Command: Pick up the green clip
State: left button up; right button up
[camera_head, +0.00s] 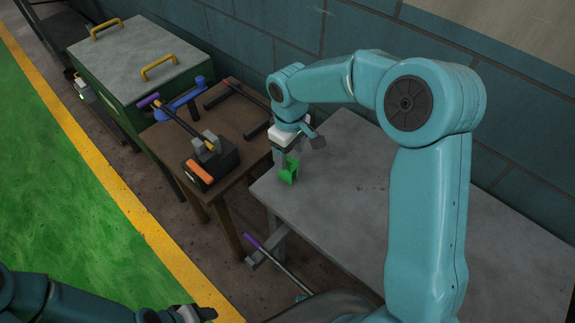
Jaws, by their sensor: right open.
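The green clip (289,172) stands on the grey table near its left corner. My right gripper (296,155) reaches down from above, with its fingers close over the clip. The fingers are open; one finger partly covers the clip, and I cannot tell whether they touch it. My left gripper (190,314) is at the bottom edge, partly cut off, away from the table. Its jaws do not show clearly.
The grey table (345,190) is bare around the clip. A brown wooden table (240,118) beside it holds a dark block with an orange part (199,172) and rods. A green chest (140,55) stands behind left. A purple-ended rod (275,260) is below the table.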

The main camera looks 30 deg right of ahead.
aim_at(288, 165)
notch_tip(288, 165, down, 6)
jog(key=shift+w+a+r+p, duration=0.1)
jog(key=shift+a+r+p, duration=0.05)
jog(key=shift+r+p, duration=0.15)
jog(key=shift+r, duration=0.1)
jog(key=c, duration=1.1)
jog(key=shift+o, duration=0.2)
